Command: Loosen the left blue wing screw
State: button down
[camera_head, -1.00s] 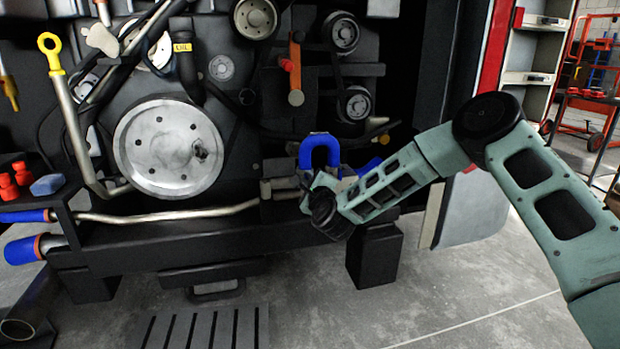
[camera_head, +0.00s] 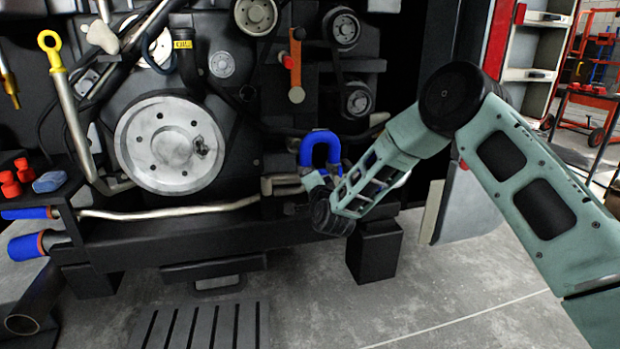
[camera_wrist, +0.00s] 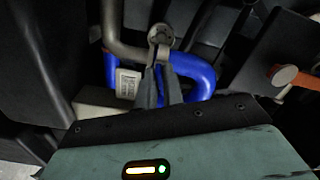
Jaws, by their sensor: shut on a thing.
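A blue U-shaped hose (camera_head: 320,142) stands at the lower right of the engine. In the wrist view the blue hose (camera_wrist: 197,72) curves behind my fingers, with a pale label on its left part. My gripper (camera_wrist: 158,72) is shut on a small grey metal piece with a round head (camera_wrist: 160,34), which seems to be the wing screw at the hose. The fingers hide its lower part, and I cannot make out its wings. In the head view my gripper's wrist is just below the hose, and the fingertips are too small to tell.
A bent metal pipe (camera_wrist: 118,40) runs close left of the fingers. An orange-handled lever (camera_head: 296,75) hangs above the hose, and its round end shows at right in the wrist view. A large silver pulley (camera_head: 170,145) is to the left. Open floor (camera_head: 430,290) lies in front.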

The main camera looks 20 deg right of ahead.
jog(key=n, duration=1.1)
jog(key=shift+d+f, duration=0.15)
jog(key=shift+f, duration=0.1)
dwell(0.4)
jog(key=c, duration=1.6)
grip_release()
jog(key=shift+o, duration=0.2)
jog(key=s+p, duration=0.1)
jog(key=s, duration=1.6)
jog(key=shift+s+p, duration=0.3)
jog(key=shift+p, duration=0.05)
